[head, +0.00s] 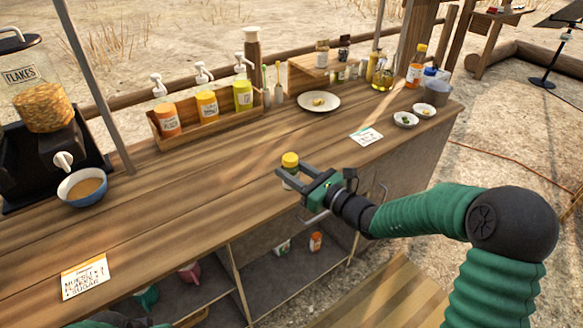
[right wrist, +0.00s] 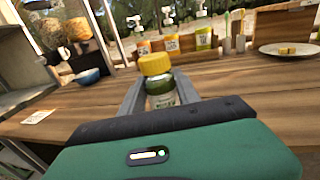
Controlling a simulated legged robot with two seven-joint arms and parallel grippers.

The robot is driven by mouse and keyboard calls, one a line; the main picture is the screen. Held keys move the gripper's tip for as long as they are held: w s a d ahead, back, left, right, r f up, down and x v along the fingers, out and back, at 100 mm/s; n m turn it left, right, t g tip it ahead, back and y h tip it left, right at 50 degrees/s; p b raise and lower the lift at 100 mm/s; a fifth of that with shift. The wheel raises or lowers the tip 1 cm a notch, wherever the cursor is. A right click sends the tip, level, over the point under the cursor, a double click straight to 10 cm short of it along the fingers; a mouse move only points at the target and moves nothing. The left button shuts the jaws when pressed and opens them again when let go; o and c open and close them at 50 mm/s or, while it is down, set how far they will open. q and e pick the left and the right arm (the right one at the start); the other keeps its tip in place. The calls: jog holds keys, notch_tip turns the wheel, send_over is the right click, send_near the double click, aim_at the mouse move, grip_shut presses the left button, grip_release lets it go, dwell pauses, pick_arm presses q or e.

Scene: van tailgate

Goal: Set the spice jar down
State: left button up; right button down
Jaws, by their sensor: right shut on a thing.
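The spice jar (head: 290,166) has a yellow lid, and in the right wrist view (right wrist: 161,88) it shows a clear body with green contents and a pale label. My right gripper (head: 289,176) is shut on the jar, with a finger on each side of it. The jar is upright in the head view, near the front edge of the wooden counter (head: 225,175). I cannot tell whether its base touches the counter; the gripper hides its lower part. A little of my left arm shows at the bottom left of the head view, but its gripper is not visible.
A plate (head: 319,102) and a small card (head: 366,136) lie beyond the jar. A rack of sauce bottles (head: 207,112) stands at the back, and a small wooden shelf (head: 313,75) holds jars. A blue bowl (head: 83,188) is at left. The counter around the jar is clear.

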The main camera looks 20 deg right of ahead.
jog(key=w+d, duration=0.2)
jog(key=w, duration=0.2)
jog(key=w+d+f, duration=0.1)
jog(key=w, duration=0.3)
jog(key=w+d, duration=0.2)
jog(key=w, duration=0.2)
jog(key=shift+w+d+f, duration=0.35)
jog(key=shift+w, duration=0.4)
jog(key=f, duration=0.1)
jog(key=a+f+b, duration=0.1)
jog(key=f, duration=0.1)
jog(key=shift+f, duration=0.2)
jog(key=c, duration=1.3)
grip_release()
jog(key=shift+s+d, duration=0.1)
jog(key=shift+d, duration=0.15)
jog(key=o, duration=0.4)
jog(key=shift+d, duration=0.15)
pick_arm(q)
jog(key=shift+w+d+f, duration=0.1)
jog(key=shift+d+f, duration=0.1)
jog(key=shift+f, duration=0.45)
